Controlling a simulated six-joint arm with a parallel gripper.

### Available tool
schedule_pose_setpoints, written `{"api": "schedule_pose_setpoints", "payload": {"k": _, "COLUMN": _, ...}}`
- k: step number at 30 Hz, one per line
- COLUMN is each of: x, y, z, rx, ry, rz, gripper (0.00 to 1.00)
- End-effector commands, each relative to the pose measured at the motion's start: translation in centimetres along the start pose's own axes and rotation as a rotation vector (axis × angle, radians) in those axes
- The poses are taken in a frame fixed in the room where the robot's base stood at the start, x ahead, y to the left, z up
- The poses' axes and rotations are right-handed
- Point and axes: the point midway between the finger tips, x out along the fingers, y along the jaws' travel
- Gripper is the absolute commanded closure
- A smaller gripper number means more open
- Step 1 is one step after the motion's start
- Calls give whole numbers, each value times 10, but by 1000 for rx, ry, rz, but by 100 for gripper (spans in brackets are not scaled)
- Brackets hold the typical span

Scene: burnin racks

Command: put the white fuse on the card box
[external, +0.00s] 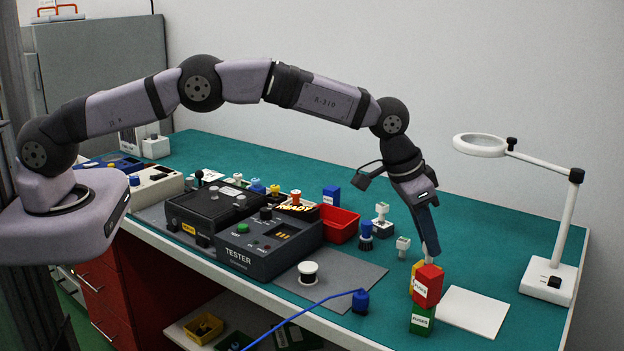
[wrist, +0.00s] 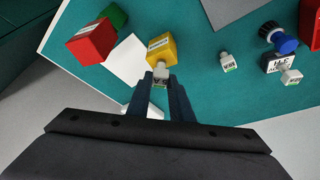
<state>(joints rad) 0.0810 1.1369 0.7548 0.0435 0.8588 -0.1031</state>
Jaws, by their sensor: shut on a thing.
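My gripper (external: 430,243) is shut on a small white fuse (wrist: 161,76), which shows between the fingertips in the wrist view. In the external view the fuse (external: 429,259) hangs under the fingers, close to a yellow box (external: 413,268). In the wrist view the yellow box (wrist: 160,48) lies just beyond the fuse; I cannot tell whether they touch. A red box (external: 427,286) sits on a green box (external: 422,318) and partly hides the yellow one. The boxes carry white labels; I cannot tell which is the card box.
A white sheet (external: 474,312) lies right of the boxes. Another white fuse (external: 403,244) and a blue-and-black part (external: 366,236) stand to the left, with a red bin (external: 339,224) and tester (external: 268,246) farther left. A magnifier lamp (external: 548,279) stands at the right.

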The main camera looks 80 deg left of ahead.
Motion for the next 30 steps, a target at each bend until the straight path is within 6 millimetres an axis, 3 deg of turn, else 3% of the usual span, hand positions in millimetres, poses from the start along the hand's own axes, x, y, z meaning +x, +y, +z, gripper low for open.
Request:
{"api": "schedule_pose_setpoints", "payload": {"k": 11, "x": 4, "y": 0, "z": 2, "rx": 0, "ry": 1, "rz": 0, "gripper": 100}}
{"api": "schedule_pose_setpoints", "payload": {"k": 12, "x": 3, "y": 0, "z": 1, "rx": 0, "ry": 1, "rz": 0, "gripper": 73}}
{"api": "schedule_pose_setpoints", "payload": {"k": 14, "x": 3, "y": 0, "z": 1, "rx": 0, "ry": 1, "rz": 0, "gripper": 62}}
{"api": "schedule_pose_setpoints", "payload": {"k": 30, "x": -8, "y": 0, "z": -1, "rx": 0, "ry": 2, "rz": 0, "gripper": 62}}
